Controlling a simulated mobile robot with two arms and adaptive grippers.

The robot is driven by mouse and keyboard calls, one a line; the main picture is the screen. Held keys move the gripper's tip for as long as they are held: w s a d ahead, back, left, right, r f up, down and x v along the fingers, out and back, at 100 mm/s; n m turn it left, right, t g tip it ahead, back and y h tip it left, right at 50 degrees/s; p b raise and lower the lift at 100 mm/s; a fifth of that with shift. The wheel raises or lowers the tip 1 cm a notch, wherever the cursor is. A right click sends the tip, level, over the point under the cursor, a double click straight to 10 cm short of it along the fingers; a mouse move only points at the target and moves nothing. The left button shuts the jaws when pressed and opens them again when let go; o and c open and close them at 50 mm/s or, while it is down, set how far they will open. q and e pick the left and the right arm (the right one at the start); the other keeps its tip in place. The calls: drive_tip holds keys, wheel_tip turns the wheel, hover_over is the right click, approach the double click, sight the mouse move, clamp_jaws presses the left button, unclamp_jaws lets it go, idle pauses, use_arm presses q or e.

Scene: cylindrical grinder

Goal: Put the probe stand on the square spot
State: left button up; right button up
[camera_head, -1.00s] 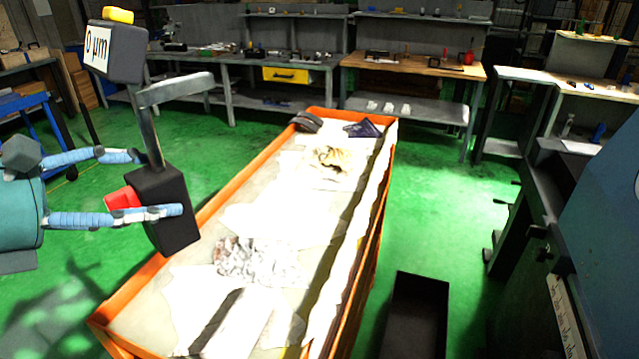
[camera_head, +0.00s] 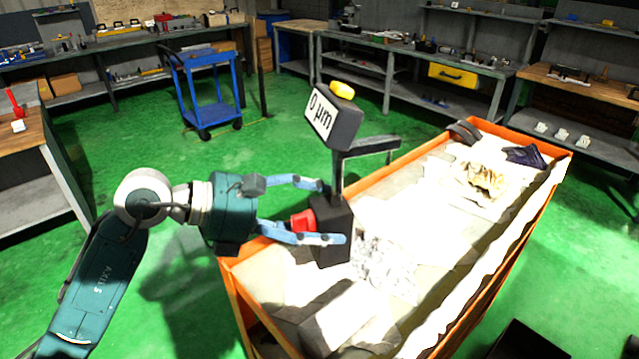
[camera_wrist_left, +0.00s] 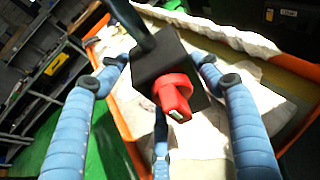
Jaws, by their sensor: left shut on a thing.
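The probe stand (camera_head: 333,235) has a dark block base with a red knob, a thin post with a side arm, and a display reading "0 µm" with a yellow cap. My left gripper (camera_head: 332,212) is shut on the dark base and holds the stand roughly upright at the orange-rimmed table's near left side. In the left wrist view the base (camera_wrist_left: 160,62) sits between the blue fingers, with the red knob facing the camera. I cannot tell how high it is above the table. No square spot can be made out. My right gripper is not in view.
The orange-rimmed table (camera_head: 262,300) carries white sheets, crumpled paper (camera_head: 385,262) and a dark cloth (camera_head: 524,156). A blue cart (camera_head: 207,88) stands behind my left arm. Workbenches line the back. Green floor lies open between the cart and the table.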

use_arm(q)
wheel_tip(320, 180, down, 5)
drive_tip(key=shift+r+p, duration=0.1)
drive_tip(key=shift+p, duration=0.35)
drive_tip(key=shift+f+p, duration=0.35)
drive_tip(key=shift+f, duration=1.45)
drive_tip(key=shift+w+f, duration=0.1)
drive_tip(key=shift+f, duration=0.25)
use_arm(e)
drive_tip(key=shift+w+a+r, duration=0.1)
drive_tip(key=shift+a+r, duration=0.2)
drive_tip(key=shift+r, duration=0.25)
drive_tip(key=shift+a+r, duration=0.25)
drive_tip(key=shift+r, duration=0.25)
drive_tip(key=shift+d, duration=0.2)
use_arm(q)
drive_tip(key=shift+f, duration=0.2)
drive_tip(key=o, duration=1.8)
drive_tip(key=shift+f, duration=0.25)
drive_tip(key=shift+o, duration=0.8)
drive_tip(key=shift+s, duration=0.2)
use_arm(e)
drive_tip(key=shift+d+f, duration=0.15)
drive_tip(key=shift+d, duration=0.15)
use_arm(q)
drive_tip(key=shift+r, duration=0.1)
